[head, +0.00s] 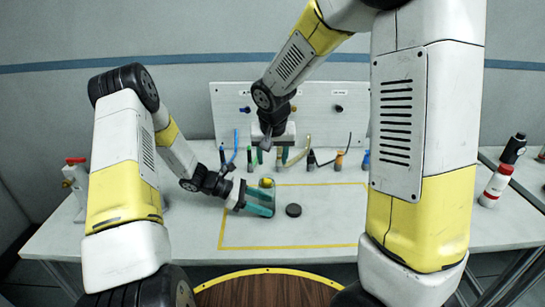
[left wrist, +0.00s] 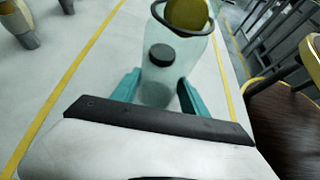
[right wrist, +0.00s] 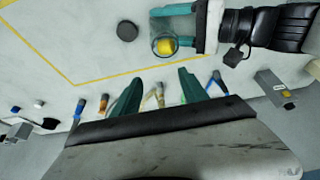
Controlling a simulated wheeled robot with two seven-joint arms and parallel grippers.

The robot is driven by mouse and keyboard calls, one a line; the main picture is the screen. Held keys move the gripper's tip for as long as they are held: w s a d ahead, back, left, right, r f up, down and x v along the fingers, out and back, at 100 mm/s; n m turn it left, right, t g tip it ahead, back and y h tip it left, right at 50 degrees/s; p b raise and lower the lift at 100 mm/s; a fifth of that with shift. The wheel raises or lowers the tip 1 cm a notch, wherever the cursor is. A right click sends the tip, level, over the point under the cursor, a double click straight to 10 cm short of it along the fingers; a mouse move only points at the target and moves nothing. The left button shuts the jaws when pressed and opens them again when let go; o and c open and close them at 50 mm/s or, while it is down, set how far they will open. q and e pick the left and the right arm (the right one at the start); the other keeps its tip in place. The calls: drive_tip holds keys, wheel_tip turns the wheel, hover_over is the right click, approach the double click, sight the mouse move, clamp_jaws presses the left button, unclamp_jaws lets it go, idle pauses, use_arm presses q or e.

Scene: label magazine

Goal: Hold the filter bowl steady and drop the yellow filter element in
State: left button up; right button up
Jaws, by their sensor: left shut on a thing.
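The clear filter bowl (left wrist: 158,88) with its dark rim stands between the teal fingers of my left gripper (head: 262,203), which is shut on it. The bowl also shows in the right wrist view, seen from above. The yellow filter element (left wrist: 187,12) is at the bowl's mouth, within the rim; it also shows inside the bowl's outline in the right wrist view (right wrist: 163,46) and in the head view (head: 266,183). How deep it sits I cannot tell. My right gripper (right wrist: 166,85) is above and behind the bowl, its fingers apart with nothing held between them.
A black round cap (head: 293,210) lies on the table right of the bowl, inside the yellow taped outline (head: 290,247). Several tools and coloured hoses line the back, before a white panel (head: 232,105). Bottles (head: 496,185) stand at the far right. The outline's front is clear.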

drive_tip(key=v, duration=1.2)
idle(0.5)
use_arm(q)
drive_tip(key=o, duration=1.1)
drive_tip(key=shift+c, duration=0.2)
